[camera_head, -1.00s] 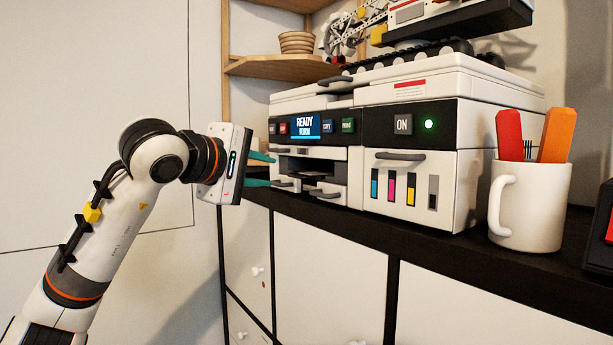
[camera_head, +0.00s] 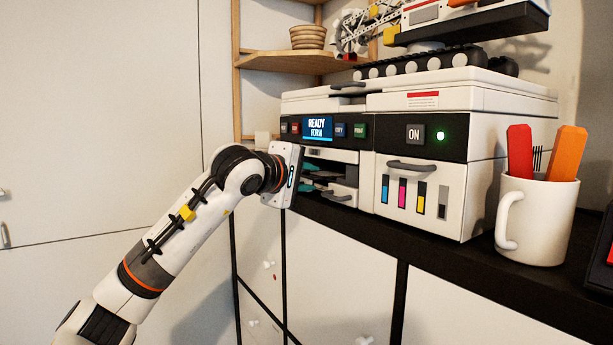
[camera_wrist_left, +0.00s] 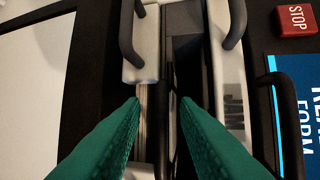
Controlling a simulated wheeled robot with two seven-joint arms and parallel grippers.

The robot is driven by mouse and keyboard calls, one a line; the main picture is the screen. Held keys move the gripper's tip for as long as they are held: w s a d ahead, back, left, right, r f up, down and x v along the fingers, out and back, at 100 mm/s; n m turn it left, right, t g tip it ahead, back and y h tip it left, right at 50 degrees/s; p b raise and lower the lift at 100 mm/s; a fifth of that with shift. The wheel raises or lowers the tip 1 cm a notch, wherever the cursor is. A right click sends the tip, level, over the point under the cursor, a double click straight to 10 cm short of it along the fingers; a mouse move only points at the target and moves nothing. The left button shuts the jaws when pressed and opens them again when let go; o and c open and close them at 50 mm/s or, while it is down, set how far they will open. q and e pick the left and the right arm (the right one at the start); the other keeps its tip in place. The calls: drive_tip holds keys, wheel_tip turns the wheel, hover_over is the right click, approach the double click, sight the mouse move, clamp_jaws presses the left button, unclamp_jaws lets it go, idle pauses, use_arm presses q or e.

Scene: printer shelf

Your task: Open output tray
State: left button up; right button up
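The white and black printer (camera_head: 455,100) stands on a black-topped cabinet, with a lit "READY FORM" screen (camera_head: 317,129). Below the screen is an open bay, with a low white tray front (camera_head: 343,194) bearing a dark handle (camera_head: 337,197). My left gripper (camera_head: 310,178) is at the left side of this bay, its body hiding part of it. In the left wrist view the teal fingers (camera_wrist_left: 161,101) are apart, with nothing clearly held between them. My right gripper is not in view.
A white mug (camera_head: 537,215) with red and orange items stands right of the printer. A model on tracks (camera_head: 430,68) sits above the printer. A wooden shelf (camera_head: 290,62) is behind at left. The black cabinet top (camera_head: 425,233) leaves a narrow strip in front.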

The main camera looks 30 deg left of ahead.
use_arm(q)
clamp_jaws()
drive_tip(key=s+a+b, duration=0.4)
drive_tip(key=s, duration=0.5)
drive_tip(key=shift+s+f, duration=0.25)
drive_tip(key=shift+s, duration=0.1)
unclamp_jaws()
drive_tip(key=shift+r, duration=0.15)
